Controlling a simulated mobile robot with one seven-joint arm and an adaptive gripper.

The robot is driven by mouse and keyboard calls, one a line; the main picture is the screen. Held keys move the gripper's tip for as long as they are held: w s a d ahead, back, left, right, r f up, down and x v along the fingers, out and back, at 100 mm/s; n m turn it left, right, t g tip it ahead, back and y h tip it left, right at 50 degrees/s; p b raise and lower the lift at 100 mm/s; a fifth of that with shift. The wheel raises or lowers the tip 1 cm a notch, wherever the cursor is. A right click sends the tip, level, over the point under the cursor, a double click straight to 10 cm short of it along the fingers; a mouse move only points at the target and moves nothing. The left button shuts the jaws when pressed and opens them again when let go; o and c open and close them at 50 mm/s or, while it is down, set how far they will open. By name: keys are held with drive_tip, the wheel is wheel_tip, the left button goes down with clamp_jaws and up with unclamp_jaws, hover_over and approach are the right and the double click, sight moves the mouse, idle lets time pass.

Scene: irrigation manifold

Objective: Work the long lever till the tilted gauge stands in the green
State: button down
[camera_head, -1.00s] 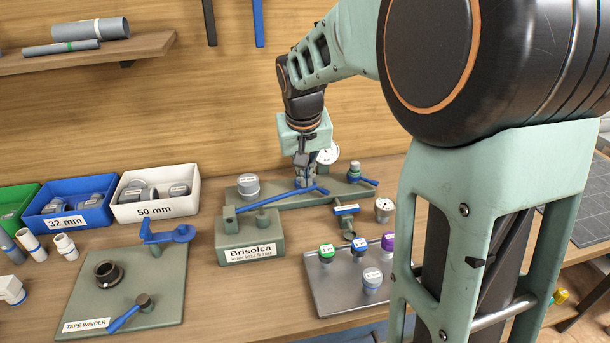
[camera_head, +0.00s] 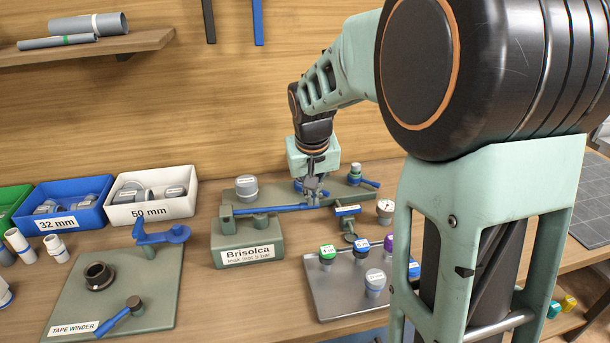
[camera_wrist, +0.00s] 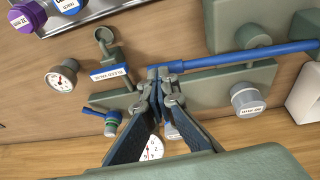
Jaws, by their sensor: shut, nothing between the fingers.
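The long blue lever (camera_head: 268,209) runs almost level from the green Brisolca pump block (camera_head: 246,252) to the right. My gripper (camera_head: 312,201) is shut and empty, with its fingertips at the lever's free end. In the wrist view the fingertips (camera_wrist: 158,73) meet the end of the lever (camera_wrist: 240,56); I cannot tell whether they press on it. A small round gauge (camera_head: 385,208) stands right of the manifold and shows in the wrist view (camera_wrist: 62,75). A second gauge (camera_wrist: 152,148) is partly hidden behind my fingers. Both needles are too small to read surely.
A blue-handled labelled valve (camera_head: 347,211) stands close right of my gripper, and another blue handle (camera_head: 368,182) sits behind. A grey tray (camera_head: 340,290) of coloured caps lies in front. The tape winder (camera_head: 120,290) and the white 50 mm bin (camera_head: 150,197) are left.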

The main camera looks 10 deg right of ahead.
drive_tip(key=shift+s+d+f, duration=0.15)
drive_tip(key=shift+s+f, duration=0.05)
drive_tip(key=shift+f, duration=0.05)
wheel_tip(320, 180, up, 6)
drive_tip(key=p, duration=0.3)
drive_tip(key=shift+w+d+f+p, duration=0.1)
drive_tip(key=shift+f+p, duration=0.15)
drive_tip(key=shift+p, duration=0.1)
wheel_tip(320, 180, up, 8)
drive_tip(key=s+d, duration=0.1)
drive_tip(key=s, duration=0.1)
drive_tip(key=shift+s+d+r, duration=0.2)
drive_tip(key=shift+s+d, duration=0.15)
